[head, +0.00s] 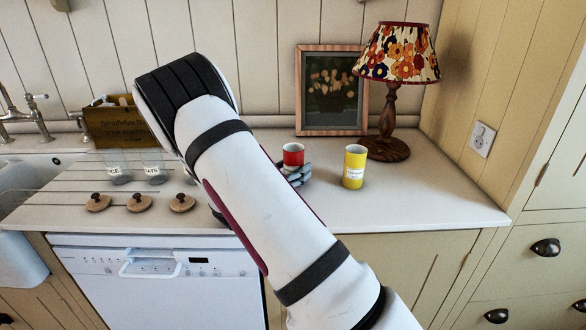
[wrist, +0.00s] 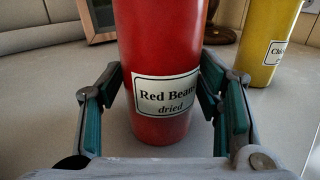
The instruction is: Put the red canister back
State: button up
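The red canister (wrist: 160,50), labelled "Red Beans dried", stands upright between my gripper's fingers in the wrist view. In the head view the red canister (head: 293,151) shows an open top with no lid on it, on the counter left of the yellow canister; its lower part is hidden. My gripper (wrist: 160,85) has one finger on each side of it, and both fingertips appear to touch its sides. In the head view my gripper (head: 297,176) shows only partly beside the canister. The canister's base appears at counter level; I cannot tell whether it is lifted.
A yellow canister (head: 354,167) stands close on the right. Behind are a framed picture (head: 331,90) and a lamp (head: 393,80). Three wooden knobbed lids (head: 139,203), glass jars (head: 153,167) and a wooden box (head: 112,125) are on the left. The counter's right front (head: 430,200) is clear.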

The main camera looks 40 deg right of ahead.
jog(key=shift+r, duration=0.1)
jog(key=shift+a+r, duration=0.1)
jog(key=v, duration=1.1)
jog(key=shift+s+a, duration=0.2)
jog(key=s+d+r+m+g+y, duration=0.1)
jog(key=s+r+m+g+y, duration=0.25)
jog(key=s+m, duration=0.4)
jog(key=s+d+r+m+g+y, duration=0.1)
jog(key=s+r+m+g+y, duration=0.3)
jog(key=s, duration=0.7)
jog(key=s+a+r+m+t+y, duration=0.2)
jog(key=s+a+m+y, duration=0.3)
jog(key=s+a, duration=0.2)
jog(key=s+a+r+m+t+y, duration=0.2)
jog(key=s+a+r+m+y, duration=0.1)
jog(key=s+a, duration=0.5)
jog(key=shift+s+m+t+y, duration=0.35)
jog(key=shift+s+m+y, duration=0.1)
jog(key=shift+m+y, duration=0.5)
jog(key=shift+r, duration=0.1)
